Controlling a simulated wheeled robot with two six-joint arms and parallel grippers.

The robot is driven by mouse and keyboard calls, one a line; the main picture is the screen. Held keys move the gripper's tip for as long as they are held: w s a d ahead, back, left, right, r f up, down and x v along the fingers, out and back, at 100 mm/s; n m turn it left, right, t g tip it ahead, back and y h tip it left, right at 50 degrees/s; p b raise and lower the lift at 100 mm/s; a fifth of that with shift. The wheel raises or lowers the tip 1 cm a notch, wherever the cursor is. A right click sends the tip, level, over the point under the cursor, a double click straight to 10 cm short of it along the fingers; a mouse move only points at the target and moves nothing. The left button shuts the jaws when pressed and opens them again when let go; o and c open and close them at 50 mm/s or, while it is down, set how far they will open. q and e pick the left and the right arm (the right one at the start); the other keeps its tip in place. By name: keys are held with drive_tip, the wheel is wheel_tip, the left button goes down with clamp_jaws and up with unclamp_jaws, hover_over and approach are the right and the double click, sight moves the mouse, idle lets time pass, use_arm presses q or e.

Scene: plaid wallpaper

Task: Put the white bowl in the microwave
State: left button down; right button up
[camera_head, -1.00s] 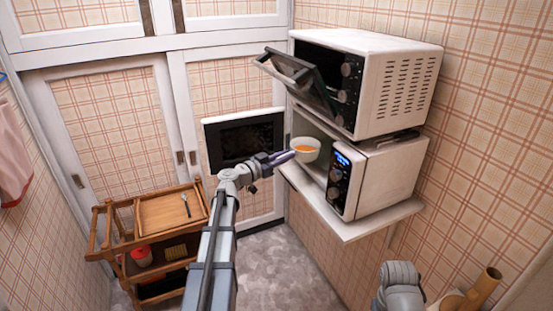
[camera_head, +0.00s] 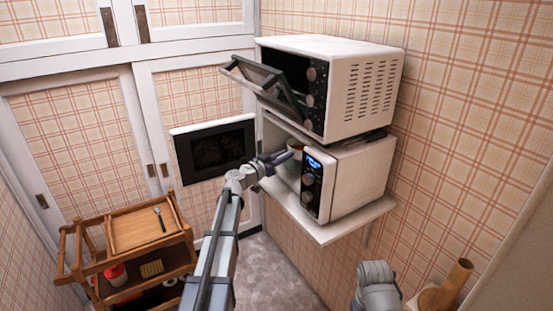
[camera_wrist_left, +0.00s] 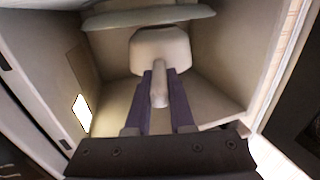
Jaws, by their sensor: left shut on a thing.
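The white microwave (camera_head: 355,175) sits on a wall shelf, with its dark-windowed door (camera_head: 213,148) swung open to the left. My left gripper (camera_head: 274,158) reaches into its opening, shut on the white bowl (camera_head: 295,147). In the head view the bowl is partly hidden by the control panel edge and shadow. In the left wrist view the bowl (camera_wrist_left: 160,47) is inside the pale cavity, ahead of the purple fingers (camera_wrist_left: 160,100), with a narrow pale part between them. A round plate-like piece (camera_wrist_left: 150,17) shows close to the bowl. My right gripper is not in view.
A white oven (camera_head: 350,85) stands above the microwave, its glass door (camera_head: 265,85) hanging partly open over the opening. A wooden cart (camera_head: 130,245) with a fork on top stands at lower left. The shelf (camera_head: 325,232) juts out below.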

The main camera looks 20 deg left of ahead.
sight(296, 157)
use_arm(q)
drive_tip(key=w+d, duration=0.3)
drive_tip(key=w, duration=0.1)
drive_tip(key=shift+w+d+f, duration=0.1)
drive_tip(key=shift+w+d, duration=0.25)
drive_tip(key=shift+w, duration=0.05)
drive_tip(key=shift+f+b, duration=0.6)
drive_tip(key=shift+b, duration=0.1)
drive_tip(key=shift+f+b, duration=0.35)
drive_tip(key=shift+f, duration=0.05)
drive_tip(key=c, duration=0.7)
unclamp_jaws()
drive_tip(key=shift+s, duration=0.2)
drive_tip(key=v, duration=0.7)
drive_tip(key=shift+s+a, duration=0.2)
drive_tip(key=shift+s, duration=0.1)
